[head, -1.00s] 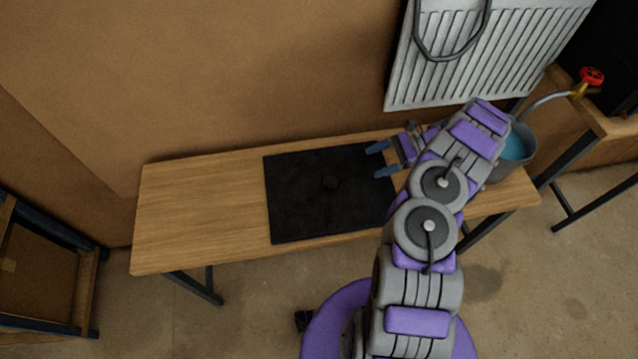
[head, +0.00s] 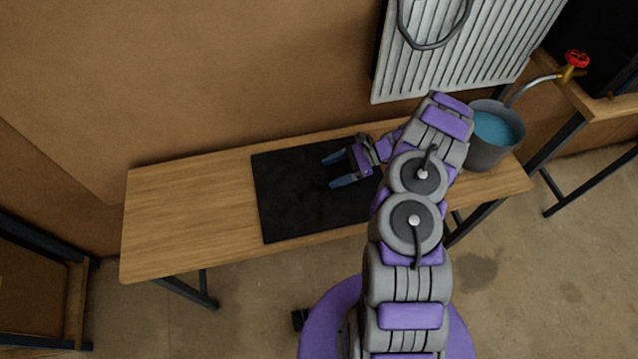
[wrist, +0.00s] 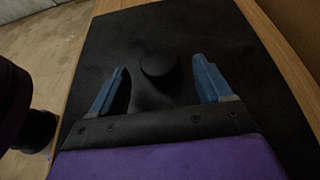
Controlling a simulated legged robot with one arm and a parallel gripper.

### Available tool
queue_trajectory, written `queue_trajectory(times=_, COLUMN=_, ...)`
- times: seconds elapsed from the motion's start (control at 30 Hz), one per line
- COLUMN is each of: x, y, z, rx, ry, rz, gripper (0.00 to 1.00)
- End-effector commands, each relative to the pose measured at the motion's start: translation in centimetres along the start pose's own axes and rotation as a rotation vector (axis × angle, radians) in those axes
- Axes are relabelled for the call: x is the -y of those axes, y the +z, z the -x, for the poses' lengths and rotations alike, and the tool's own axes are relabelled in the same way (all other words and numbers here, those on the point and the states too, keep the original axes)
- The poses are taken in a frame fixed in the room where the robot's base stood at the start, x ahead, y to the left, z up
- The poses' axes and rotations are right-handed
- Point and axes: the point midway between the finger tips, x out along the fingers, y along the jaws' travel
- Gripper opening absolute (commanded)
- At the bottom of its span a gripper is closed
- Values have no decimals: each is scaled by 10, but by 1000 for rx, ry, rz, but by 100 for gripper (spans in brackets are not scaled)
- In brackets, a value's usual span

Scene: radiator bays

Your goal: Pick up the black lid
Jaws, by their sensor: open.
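The black lid is a dark round knob (wrist: 157,64) in the wrist view, lying on a black square mat or plate of the same colour; whether knob and plate are one piece I cannot tell. The black plate (head: 285,205) lies flat on the wooden bench. My gripper (head: 330,170) is open over the plate, its blue fingers pointing left. In the wrist view my gripper (wrist: 160,88) has its two blue fingers on either side of the knob, with gaps between. In the head view the knob cannot be made out near the fingers.
The wooden bench (head: 165,220) has bare room left of the plate. A grey bucket with blue liquid (head: 492,130) stands at its right end. A white radiator (head: 460,55) is on the wall behind. A red-handled valve (head: 577,59) is at the upper right.

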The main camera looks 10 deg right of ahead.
Motion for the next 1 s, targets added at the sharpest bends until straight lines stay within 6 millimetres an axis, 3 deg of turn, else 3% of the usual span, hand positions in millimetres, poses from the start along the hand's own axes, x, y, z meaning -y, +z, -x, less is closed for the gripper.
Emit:
queue_trajectory(times=0.17, x=0, y=-1, z=-10, rx=-2, ry=-1, rz=-1, gripper=78)
queue_trajectory(times=0.47, x=-2, y=0, z=-54, rx=-6, ry=1, rz=-2, gripper=78)
queue_trajectory(times=0.7, x=-1, y=-1, z=-54, rx=-4, ry=-1, rz=-1, gripper=78)
queue_trajectory(times=1.0, x=-1, y=0, z=-54, rx=-4, ry=-1, rz=0, gripper=52)
